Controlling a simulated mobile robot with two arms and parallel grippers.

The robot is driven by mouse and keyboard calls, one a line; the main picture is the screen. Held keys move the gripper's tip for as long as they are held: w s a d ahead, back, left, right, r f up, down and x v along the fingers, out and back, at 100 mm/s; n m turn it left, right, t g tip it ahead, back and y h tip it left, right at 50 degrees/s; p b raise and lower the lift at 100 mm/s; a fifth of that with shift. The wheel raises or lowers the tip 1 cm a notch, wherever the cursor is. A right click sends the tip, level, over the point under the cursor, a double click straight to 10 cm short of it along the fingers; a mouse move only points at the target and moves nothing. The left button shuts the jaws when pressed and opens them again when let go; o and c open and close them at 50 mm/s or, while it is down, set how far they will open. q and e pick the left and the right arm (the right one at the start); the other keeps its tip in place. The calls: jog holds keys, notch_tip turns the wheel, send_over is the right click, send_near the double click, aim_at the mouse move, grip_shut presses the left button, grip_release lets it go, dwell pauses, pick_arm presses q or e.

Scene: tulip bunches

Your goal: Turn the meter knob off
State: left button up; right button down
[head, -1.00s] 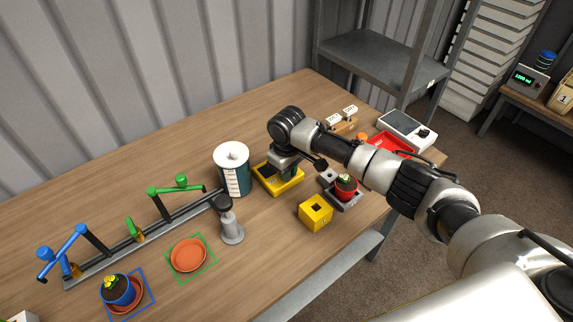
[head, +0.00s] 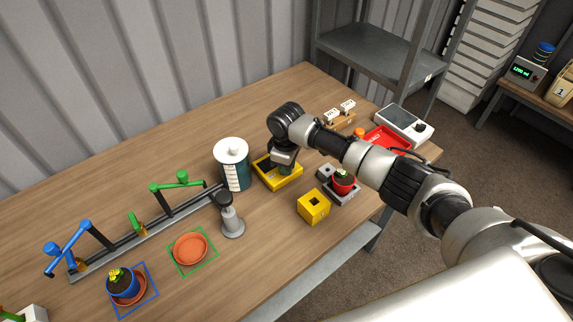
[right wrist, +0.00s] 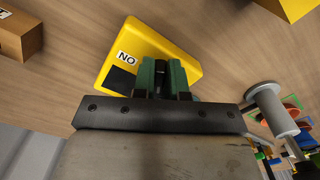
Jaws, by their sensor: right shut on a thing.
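A yellow box (head: 284,183) stands on the bench under my right gripper (head: 287,168). In the right wrist view the yellow box (right wrist: 146,38) carries a white label (right wrist: 127,58) that reads "NO" from this side, and a black square patch. The green fingers of my right gripper (right wrist: 162,80) are shut on a black knob-like part (right wrist: 162,68) on the box; the fingers hide most of it. A white device (head: 402,124) with a dark knob (head: 420,127) stands at the bench's right end, apart from the gripper. My left gripper is out of view.
A white-topped teal canister (head: 233,172) stands just left of the yellow box. A yellow cube (head: 313,207) and a red pot (head: 344,184) are in front to the right. A grey post (head: 232,222), a terracotta saucer (head: 190,249) and a blue pot (head: 122,287) stand left.

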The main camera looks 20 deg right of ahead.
jog(key=c, duration=1.2)
grip_release()
jog(key=shift+o, duration=0.2)
notch_tip(320, 180, up, 11)
jog(key=shift+b, duration=0.4)
jog(key=shift+f, duration=0.1)
